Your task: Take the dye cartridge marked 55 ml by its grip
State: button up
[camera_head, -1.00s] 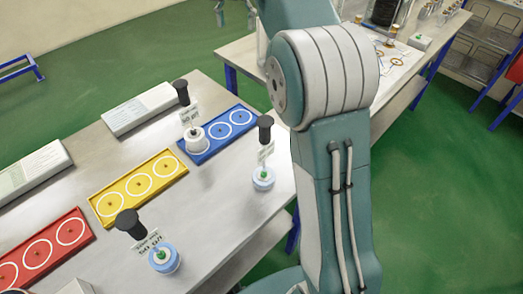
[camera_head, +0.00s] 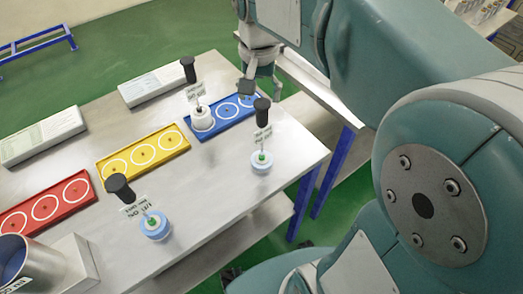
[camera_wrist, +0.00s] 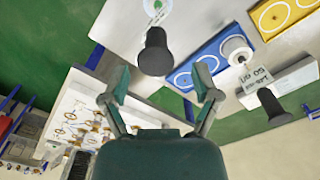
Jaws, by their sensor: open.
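Three dye cartridges with black grips and white tags stand on the steel table. One is white (camera_head: 202,118) and stands in the blue tray; its tag looks like 50 in the wrist view (camera_wrist: 258,85). One pale blue cartridge (camera_head: 155,226) stands at the front; its tag is blurred now. My gripper (camera_head: 260,85) is open and empty, behind that cartridge's black grip (camera_head: 262,110). In the wrist view this black grip (camera_wrist: 155,52) shows ahead, between the spread fingertips (camera_wrist: 161,86).
Blue (camera_head: 238,116), yellow (camera_head: 112,177) and red (camera_head: 8,219) trays with white rings lie in a row. Two pale panels lie behind them. Another table (camera_wrist: 75,100) with small items shows in the wrist view.

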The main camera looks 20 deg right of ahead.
aim_at(261, 116)
jog(key=f, duration=0.7)
jog(key=shift+w+d+f, duration=0.1)
jog(key=shift+w+d, duration=0.1)
jog(key=shift+d, duration=0.15)
grip_shut()
